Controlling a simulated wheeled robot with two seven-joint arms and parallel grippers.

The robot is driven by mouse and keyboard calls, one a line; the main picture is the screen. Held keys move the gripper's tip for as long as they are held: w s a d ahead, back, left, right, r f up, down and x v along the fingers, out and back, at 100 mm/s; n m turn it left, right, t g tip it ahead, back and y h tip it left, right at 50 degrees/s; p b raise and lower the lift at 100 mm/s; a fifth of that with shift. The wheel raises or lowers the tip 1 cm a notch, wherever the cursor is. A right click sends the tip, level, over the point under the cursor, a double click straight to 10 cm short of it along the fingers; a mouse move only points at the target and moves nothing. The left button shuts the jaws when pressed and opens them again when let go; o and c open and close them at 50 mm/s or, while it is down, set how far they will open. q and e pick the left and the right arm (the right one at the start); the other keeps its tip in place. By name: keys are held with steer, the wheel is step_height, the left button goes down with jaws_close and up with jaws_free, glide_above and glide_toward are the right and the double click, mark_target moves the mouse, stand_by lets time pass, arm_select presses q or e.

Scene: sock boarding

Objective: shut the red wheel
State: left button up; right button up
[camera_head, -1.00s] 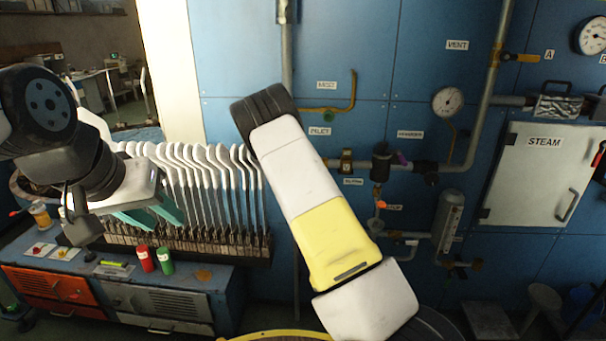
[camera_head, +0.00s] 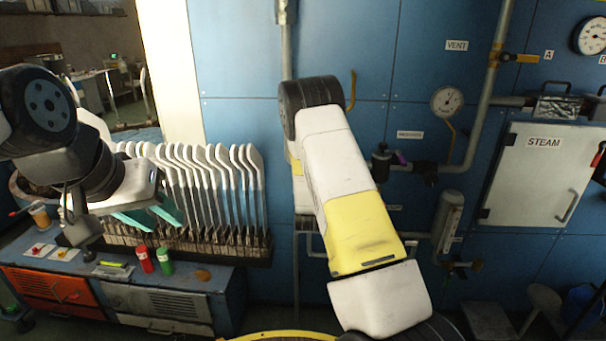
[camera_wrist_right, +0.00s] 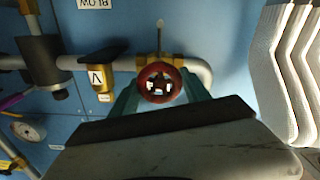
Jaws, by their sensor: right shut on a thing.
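The red wheel (camera_wrist_right: 147,92) is a small round handwheel on a brass valve, and it shows in the right wrist view. My right gripper (camera_wrist_right: 161,86) has its teal fingers on either side of the wheel and is shut on it. In the head view my right arm hides the wheel and the right gripper. My left gripper (camera_head: 152,214) is at the left in the head view, above the bench. Its teal fingers are apart with nothing seen between them.
A pipe (camera_head: 477,110), a gauge (camera_head: 447,100) and a steam cabinet (camera_head: 540,180) are on the blue wall at the right.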

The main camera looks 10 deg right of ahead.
steer(key=m, duration=0.5)
steer(key=shift+d+f+m, duration=0.1)
steer(key=shift+m, duration=0.2)
steer(key=m, duration=1.1)
steer(key=shift+s+f, duration=0.1)
steer(key=shift+m, duration=2.2)
steer(key=o, duration=1.4)
steer(key=shift+d, duration=0.1)
